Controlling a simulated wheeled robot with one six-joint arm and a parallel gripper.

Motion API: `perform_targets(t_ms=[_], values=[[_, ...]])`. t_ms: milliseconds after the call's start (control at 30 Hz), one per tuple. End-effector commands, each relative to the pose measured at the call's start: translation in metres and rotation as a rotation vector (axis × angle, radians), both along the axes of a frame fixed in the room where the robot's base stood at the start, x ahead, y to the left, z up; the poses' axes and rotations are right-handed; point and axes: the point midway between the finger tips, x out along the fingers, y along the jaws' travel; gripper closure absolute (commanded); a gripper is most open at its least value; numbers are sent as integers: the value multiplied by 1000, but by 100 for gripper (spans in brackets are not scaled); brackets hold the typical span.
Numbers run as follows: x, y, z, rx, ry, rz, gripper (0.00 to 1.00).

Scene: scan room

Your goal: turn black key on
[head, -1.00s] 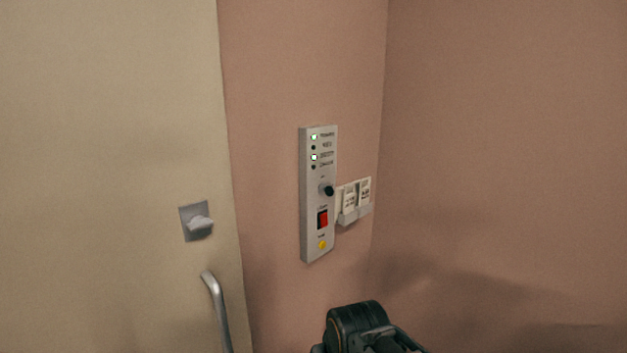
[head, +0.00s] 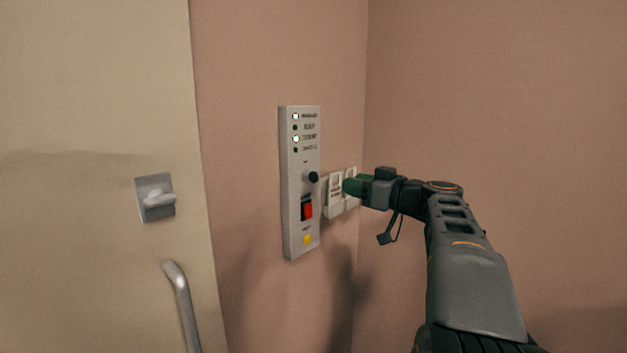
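The black key (head: 313,177) is a small dark round knob on a tall grey control panel (head: 291,190) on the pink wall. The panel also has small indicator lights at its top, a red switch (head: 307,210) below the key and a yellow button (head: 307,240) near the bottom. My gripper (head: 352,186) is to the right of the key at about its height, pointing left toward the panel. It looks apart from the key. Its fingers show as a small green shape, and I cannot tell whether they are open or shut.
A beige door (head: 90,100) on the left has a grey latch (head: 156,198) and a metal handle (head: 181,305). A wall corner lies right of the panel.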

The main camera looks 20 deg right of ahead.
Motion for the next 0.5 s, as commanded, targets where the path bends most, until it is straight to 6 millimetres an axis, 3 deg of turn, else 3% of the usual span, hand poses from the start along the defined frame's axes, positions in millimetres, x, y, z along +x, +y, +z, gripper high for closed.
perform_targets(t_ms=[500], values=[[86,42,2,2,2,7,66]])
